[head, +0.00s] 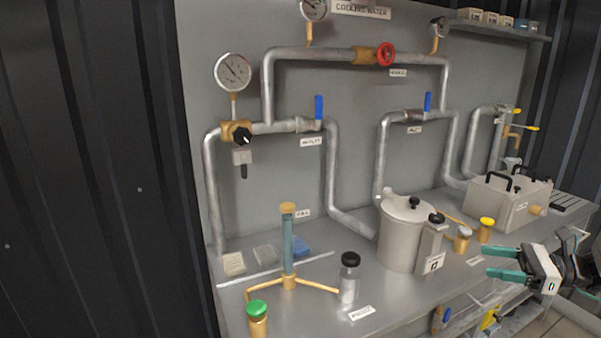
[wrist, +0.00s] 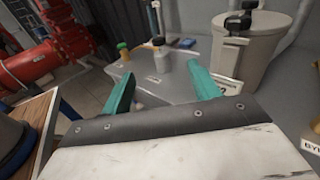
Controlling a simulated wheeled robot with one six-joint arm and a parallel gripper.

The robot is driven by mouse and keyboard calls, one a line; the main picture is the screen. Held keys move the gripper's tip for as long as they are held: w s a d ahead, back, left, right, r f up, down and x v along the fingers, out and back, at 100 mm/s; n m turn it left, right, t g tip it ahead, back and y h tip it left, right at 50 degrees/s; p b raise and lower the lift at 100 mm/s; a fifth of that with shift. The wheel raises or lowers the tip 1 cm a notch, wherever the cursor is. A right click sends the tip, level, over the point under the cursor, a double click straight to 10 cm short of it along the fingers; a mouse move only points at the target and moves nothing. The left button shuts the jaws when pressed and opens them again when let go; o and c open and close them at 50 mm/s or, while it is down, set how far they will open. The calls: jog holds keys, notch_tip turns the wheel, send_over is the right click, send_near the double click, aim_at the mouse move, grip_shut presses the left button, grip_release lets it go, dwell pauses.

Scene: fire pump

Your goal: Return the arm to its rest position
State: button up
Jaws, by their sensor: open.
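My gripper (head: 508,262) is at the right of the head view, in front of the bench edge. Its two teal fingers point left and stand apart with nothing between them. In the wrist view the open fingers (wrist: 158,88) frame part of the grey bench top. A metal pot (head: 402,240) stands on the bench, to the left of and behind the gripper. It also shows in the wrist view (wrist: 245,50), beyond the right finger. The gripper appears clear of everything.
The grey bench (head: 320,275) carries a black-capped bottle (head: 349,280), a green-capped brass post (head: 258,318) and a blue-green column (head: 288,250). A lidded metal box (head: 505,205) stands at the right. Pipes with a red handwheel (head: 385,54) run along the wall panel. Red pipework (wrist: 55,50) shows in the wrist view.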

jog(key=s+a+r+n+g+h, duration=0.3)
jog(key=s+a+r+n+h, duration=0.2)
jog(key=s+a+n, duration=0.6)
jog(key=s+a+r+n+g+h, duration=0.4)
jog(key=s+a+n+h, duration=0.6)
jog(key=s+a+n, duration=0.1)
jog(key=shift+s+r+n, duration=0.3)
jog(key=shift+r+n, duration=0.05)
jog(key=shift+n, duration=0.25)
